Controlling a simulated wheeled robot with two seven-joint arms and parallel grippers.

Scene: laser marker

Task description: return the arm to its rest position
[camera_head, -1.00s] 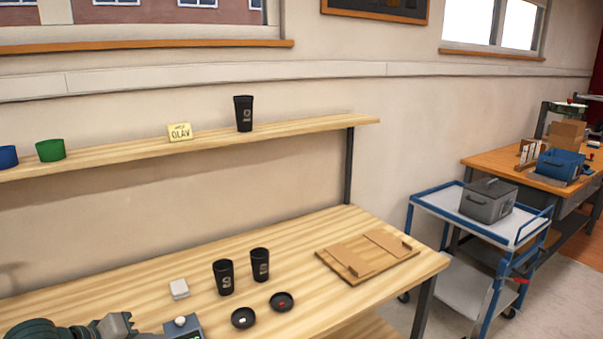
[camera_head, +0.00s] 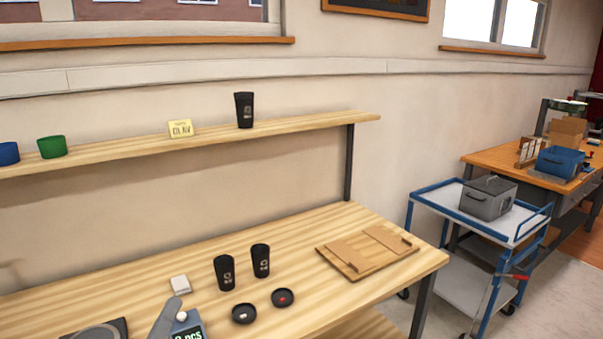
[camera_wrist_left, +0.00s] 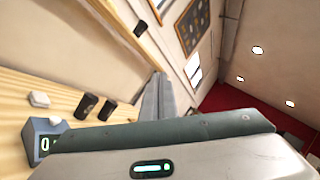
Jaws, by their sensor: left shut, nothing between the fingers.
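The rest of the left arm is out of the head view. My right gripper is in neither view.
On the workbench (camera_head: 300,232) are a white block (camera_head: 180,284), two black cups (camera_head: 224,272), two small black dishes (camera_head: 243,314) and a wooden board (camera_head: 367,252). A shelf (camera_head: 290,124) runs above. A blue cart (camera_head: 470,215) stands right.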

